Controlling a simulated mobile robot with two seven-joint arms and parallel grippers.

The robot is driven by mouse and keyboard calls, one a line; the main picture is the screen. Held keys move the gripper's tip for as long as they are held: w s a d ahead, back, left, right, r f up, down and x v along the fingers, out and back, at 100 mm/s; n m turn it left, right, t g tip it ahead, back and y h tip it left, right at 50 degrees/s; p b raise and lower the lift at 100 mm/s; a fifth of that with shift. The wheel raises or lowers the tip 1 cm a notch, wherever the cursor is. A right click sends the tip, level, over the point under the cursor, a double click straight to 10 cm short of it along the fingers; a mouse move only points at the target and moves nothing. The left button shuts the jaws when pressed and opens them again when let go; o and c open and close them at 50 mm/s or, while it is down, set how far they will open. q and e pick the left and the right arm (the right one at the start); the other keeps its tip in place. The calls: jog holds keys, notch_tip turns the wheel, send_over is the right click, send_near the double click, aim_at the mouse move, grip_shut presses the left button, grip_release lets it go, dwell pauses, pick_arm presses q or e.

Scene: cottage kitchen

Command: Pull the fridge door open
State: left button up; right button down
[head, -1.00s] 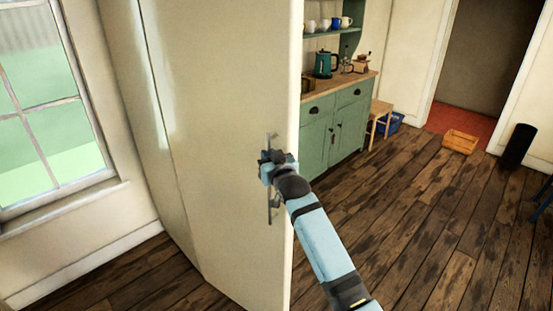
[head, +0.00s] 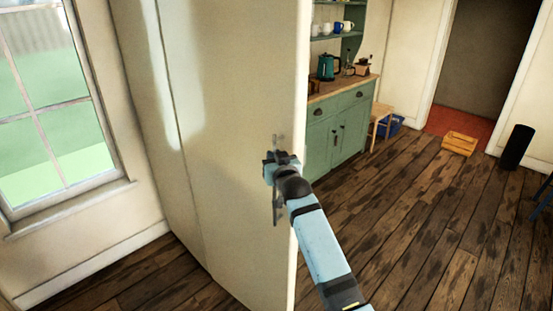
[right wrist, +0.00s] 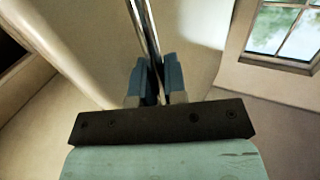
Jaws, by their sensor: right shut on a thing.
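The fridge (head: 225,90) is a tall cream body filling the middle of the head view. Its door face carries a thin vertical metal handle (head: 275,212) near the right edge. My right gripper (head: 277,160) is at the upper part of this handle, its arm coming from below right. In the right wrist view, the handle bar (right wrist: 143,25) runs down between the two blue fingers (right wrist: 158,82), which are closed around it. How far the door stands open is unclear, and the fridge inside is hidden. My left gripper is not in view.
A window (head: 50,110) is in the wall at left. A green cabinet (head: 338,130) with a kettle (head: 326,67) on it stands behind the fridge edge. A wooden crate (head: 459,143) and a black bin (head: 516,147) are farther right. The wooden floor (head: 400,220) between is clear.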

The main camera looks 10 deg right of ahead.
jog(key=shift+r, duration=0.1)
jog(key=c, duration=1.2)
grip_release()
jog(key=shift+a, duration=0.1)
jog(key=shift+s, duration=0.1)
